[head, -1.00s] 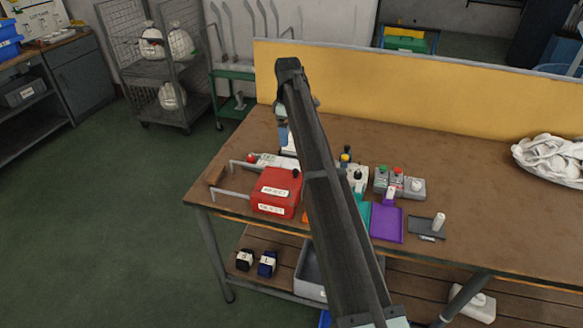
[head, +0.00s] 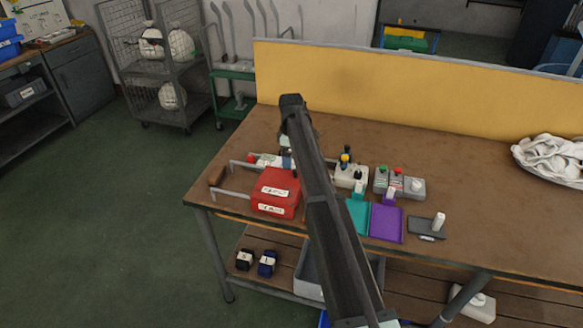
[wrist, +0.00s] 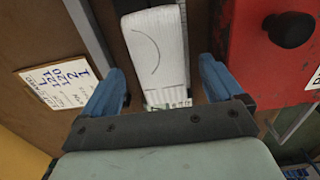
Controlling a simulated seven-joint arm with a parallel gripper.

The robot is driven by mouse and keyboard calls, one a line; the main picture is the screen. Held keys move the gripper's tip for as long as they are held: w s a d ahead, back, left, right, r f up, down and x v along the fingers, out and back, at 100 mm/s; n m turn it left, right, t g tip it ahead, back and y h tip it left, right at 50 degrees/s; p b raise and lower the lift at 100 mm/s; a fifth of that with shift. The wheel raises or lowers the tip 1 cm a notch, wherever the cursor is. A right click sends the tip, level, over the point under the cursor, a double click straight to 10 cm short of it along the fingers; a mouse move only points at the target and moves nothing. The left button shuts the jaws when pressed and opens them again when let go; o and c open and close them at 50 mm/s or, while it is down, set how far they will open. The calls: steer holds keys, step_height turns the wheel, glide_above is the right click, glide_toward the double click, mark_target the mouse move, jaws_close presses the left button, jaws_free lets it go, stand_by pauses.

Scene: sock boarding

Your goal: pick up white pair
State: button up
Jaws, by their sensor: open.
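The white pair (wrist: 158,50) is a folded white bundle with a thin dark curved line on it and a printed band at its near end. In the wrist view it lies between the two blue fingers of my gripper (wrist: 163,82). The fingers are open, one to each side of the bundle, with a visible gap on both sides. In the head view my arm hides the pair and most of the gripper.
A red box (head: 275,192) with a black knob stands close to the right finger; it also shows in the wrist view (wrist: 275,70). A printed card (wrist: 60,78) lies left. Teal (head: 357,214) and purple (head: 387,223) trays and button boxes (head: 398,184) stand right of my arm.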

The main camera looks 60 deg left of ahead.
step_height(320, 180, down, 2)
steer(key=shift+f, duration=0.2)
steer(key=c, duration=1.2)
steer(key=shift+o, duration=0.2)
steer(key=shift+r, duration=0.15)
